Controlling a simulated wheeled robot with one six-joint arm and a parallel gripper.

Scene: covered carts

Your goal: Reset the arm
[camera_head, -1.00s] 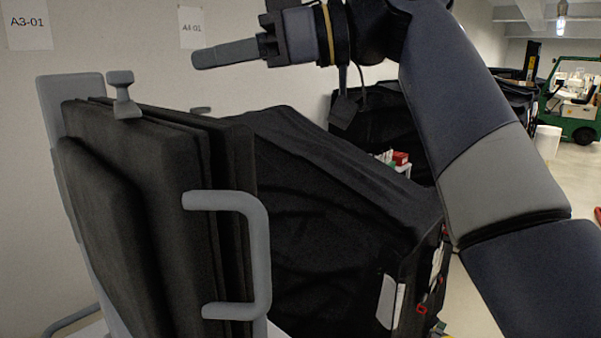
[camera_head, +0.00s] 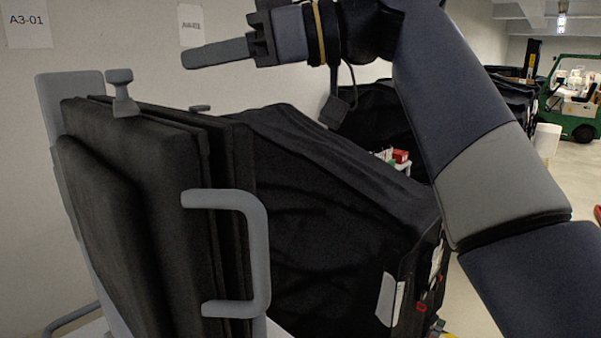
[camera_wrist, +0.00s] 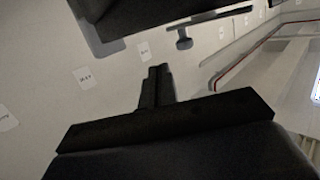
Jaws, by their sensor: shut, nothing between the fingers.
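My gripper (camera_head: 216,53) is at the top of the head view, pointing left in the air above the black padded cart parts. Its fingers are together with nothing between them. In the wrist view the closed fingers (camera_wrist: 157,85) point toward the wall with paper signs. My arm rises from the lower right and bends at the top of the head view.
A grey-framed cart with black pads (camera_head: 110,200) and a grey handle (camera_head: 258,250) stands front left. A black covered cart (camera_head: 330,200) is behind it. A green forklift (camera_head: 580,115) is far right. The wall (camera_head: 110,50) is behind the gripper.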

